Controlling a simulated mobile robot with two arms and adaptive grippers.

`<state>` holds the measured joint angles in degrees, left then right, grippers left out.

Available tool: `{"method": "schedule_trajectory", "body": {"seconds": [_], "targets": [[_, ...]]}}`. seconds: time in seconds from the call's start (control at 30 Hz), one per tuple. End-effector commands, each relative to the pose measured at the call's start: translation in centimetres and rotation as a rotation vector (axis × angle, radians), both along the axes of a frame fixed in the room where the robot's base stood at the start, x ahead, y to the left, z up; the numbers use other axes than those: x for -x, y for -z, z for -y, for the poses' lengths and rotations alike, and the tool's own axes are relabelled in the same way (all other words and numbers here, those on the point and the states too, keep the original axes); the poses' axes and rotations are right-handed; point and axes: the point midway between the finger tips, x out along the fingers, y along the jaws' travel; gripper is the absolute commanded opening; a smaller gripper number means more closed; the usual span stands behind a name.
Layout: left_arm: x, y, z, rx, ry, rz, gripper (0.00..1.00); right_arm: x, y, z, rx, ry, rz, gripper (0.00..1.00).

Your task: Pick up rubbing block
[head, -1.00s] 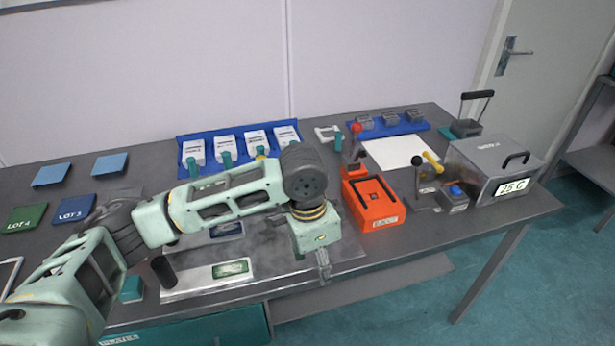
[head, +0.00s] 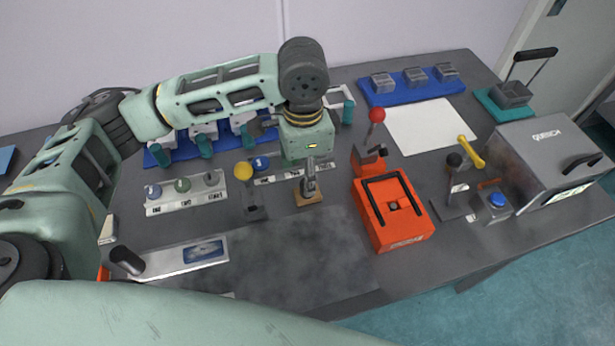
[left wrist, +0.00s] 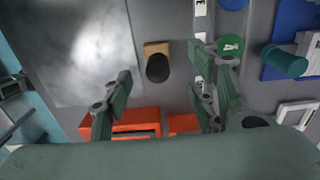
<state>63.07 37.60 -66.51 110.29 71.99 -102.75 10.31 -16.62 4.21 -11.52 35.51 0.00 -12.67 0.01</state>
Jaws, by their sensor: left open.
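The rubbing block (head: 309,200) is a small tan wooden block on the dark bench, right of the yellow-knobbed lever. In the left wrist view its tan base (left wrist: 155,47) shows with a round black knob (left wrist: 158,68) on top. My left gripper (head: 310,178) is directly over it in the head view, pointing down and hiding part of it. In the left wrist view the gripper's fingers (left wrist: 165,95) are spread wide and empty, and the block lies beyond the gap between them. I cannot tell the exact height between fingertips and knob. My right gripper is out of view.
An orange unit (head: 408,237) with a black frame stands just right of the block. A yellow-knobbed lever (head: 249,190) stands close on the left. Behind are a labelled rack (head: 295,173) and a blue tray (head: 410,93). The bench in front is clear.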

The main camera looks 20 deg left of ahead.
Motion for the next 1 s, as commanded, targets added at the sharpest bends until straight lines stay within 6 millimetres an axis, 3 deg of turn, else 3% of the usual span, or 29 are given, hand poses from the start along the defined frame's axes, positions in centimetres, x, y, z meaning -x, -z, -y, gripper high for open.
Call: {"method": "schedule_trajectory", "body": {"seconds": [0.1,0.2,0.33,0.5,0.6,0.77,1.0], "targets": [[0.1,1.4,0.0,-0.001,-0.001,-0.003,0.53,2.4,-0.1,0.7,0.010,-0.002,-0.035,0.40],[0.0,2.5,0.2,0.000,-0.001,-0.004,0.53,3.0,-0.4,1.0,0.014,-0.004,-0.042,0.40],[-0.2,4.5,0.6,0.000,0.000,-0.004,0.53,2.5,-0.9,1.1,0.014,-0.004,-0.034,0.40],[-0.2,6.4,0.5,0.000,0.001,-0.001,0.53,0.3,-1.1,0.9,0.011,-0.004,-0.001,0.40],[-0.3,6.7,0.6,0.000,0.001,0.001,0.53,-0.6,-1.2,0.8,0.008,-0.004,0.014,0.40],[-0.3,6.7,0.6,0.001,0.001,0.001,0.53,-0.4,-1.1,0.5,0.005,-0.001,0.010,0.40],[-0.3,6.7,0.6,0.001,0.001,0.001,0.32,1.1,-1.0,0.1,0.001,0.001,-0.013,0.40]]}}
